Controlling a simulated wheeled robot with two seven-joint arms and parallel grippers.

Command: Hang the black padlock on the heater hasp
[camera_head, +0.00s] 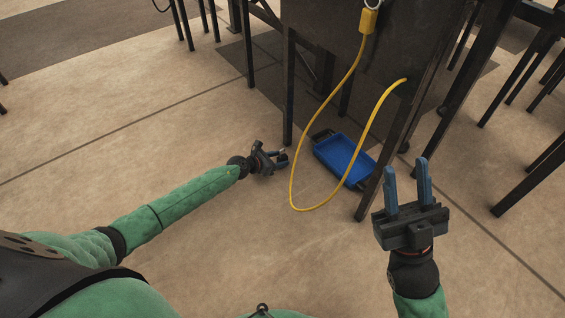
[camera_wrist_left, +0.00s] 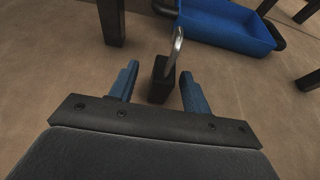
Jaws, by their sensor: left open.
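The black padlock (camera_wrist_left: 162,80) shows in the left wrist view with its silver shackle (camera_wrist_left: 174,46) pointing up and away. It is between the two blue fingers of my left gripper (camera_wrist_left: 162,85), which is open, with a gap visible on each side. I cannot tell whether the padlock touches the floor. In the head view my left gripper (camera_head: 279,158) is low near the floor, left of the blue tray, and the padlock is hard to make out. My right gripper (camera_head: 407,181) is raised at the right, open and empty. I cannot make out the heater hasp.
A blue tray (camera_head: 341,157) lies on the floor under a dark metal cabinet (camera_head: 325,25) on legs. A yellow cable (camera_head: 293,185) loops down beside the tray from a yellow block (camera_head: 368,21) with a metal ring. Dark table legs stand around. The floor at front is clear.

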